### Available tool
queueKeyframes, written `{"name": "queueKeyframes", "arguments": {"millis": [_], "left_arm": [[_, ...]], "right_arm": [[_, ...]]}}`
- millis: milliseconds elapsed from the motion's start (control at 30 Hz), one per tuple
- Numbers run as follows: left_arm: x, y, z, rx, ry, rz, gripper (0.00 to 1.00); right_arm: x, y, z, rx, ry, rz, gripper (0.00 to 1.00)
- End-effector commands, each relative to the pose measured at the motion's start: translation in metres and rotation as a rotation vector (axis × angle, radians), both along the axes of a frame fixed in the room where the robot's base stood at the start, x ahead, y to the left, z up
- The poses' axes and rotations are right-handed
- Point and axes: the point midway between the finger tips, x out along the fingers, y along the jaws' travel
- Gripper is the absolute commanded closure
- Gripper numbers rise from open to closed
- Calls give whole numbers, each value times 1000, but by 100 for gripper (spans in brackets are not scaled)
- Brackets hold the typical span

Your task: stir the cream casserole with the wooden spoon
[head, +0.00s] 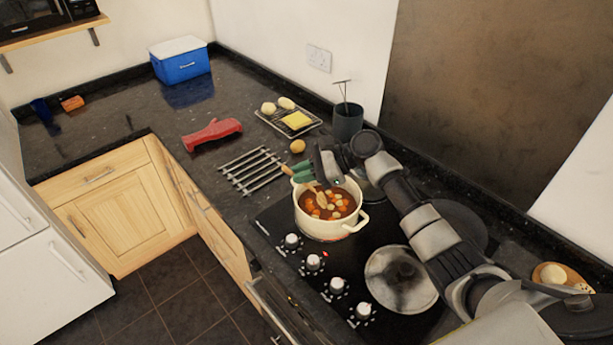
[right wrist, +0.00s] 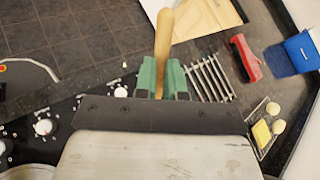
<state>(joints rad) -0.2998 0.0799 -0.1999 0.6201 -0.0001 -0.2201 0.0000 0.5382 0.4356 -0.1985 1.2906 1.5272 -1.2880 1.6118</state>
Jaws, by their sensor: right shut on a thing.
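The cream casserole (head: 325,222) stands on the black hob in the head view, filled with a reddish-brown stew with orange and pale pieces. My right gripper (head: 307,171) is over the pot's far left side, its green fingers shut on the wooden spoon (head: 318,190). The spoon slants down into the pot, and its lower end seems to be in the stew. In the right wrist view the spoon's handle (right wrist: 164,40) stands up between the green fingers (right wrist: 162,80). The casserole shows there only as a small part at the left edge, if at all. My left gripper is not in view.
A metal trivet (head: 252,170) lies left of the hob, with a red oven mitt (head: 212,134) beyond it. A rack with yellow food (head: 297,121), a dark utensil pot (head: 348,122) and a blue cooler (head: 181,64) stand farther back. A round lid (head: 402,279) lies on the front hob.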

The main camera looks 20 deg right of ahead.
Motion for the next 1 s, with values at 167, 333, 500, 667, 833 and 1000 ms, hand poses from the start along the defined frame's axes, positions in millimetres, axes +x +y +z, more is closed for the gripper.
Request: {"name": "queueKeyframes", "arguments": {"millis": [167, 333, 500, 667, 833, 1000], "left_arm": [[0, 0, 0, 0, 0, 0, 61], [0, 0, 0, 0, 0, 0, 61], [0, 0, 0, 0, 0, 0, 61], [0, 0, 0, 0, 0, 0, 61], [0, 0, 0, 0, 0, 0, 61], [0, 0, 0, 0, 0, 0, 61]], "right_arm": [[-3, 9, 16, -2, -2, 1, 100], [-6, 17, 30, -1, -3, 1, 100], [-9, 26, 45, -1, -3, 1, 100], [-11, 32, 55, -1, -1, 0, 100], [-12, 33, 59, -1, -1, 0, 100], [-12, 33, 74, -1, -4, 0, 100]]}}
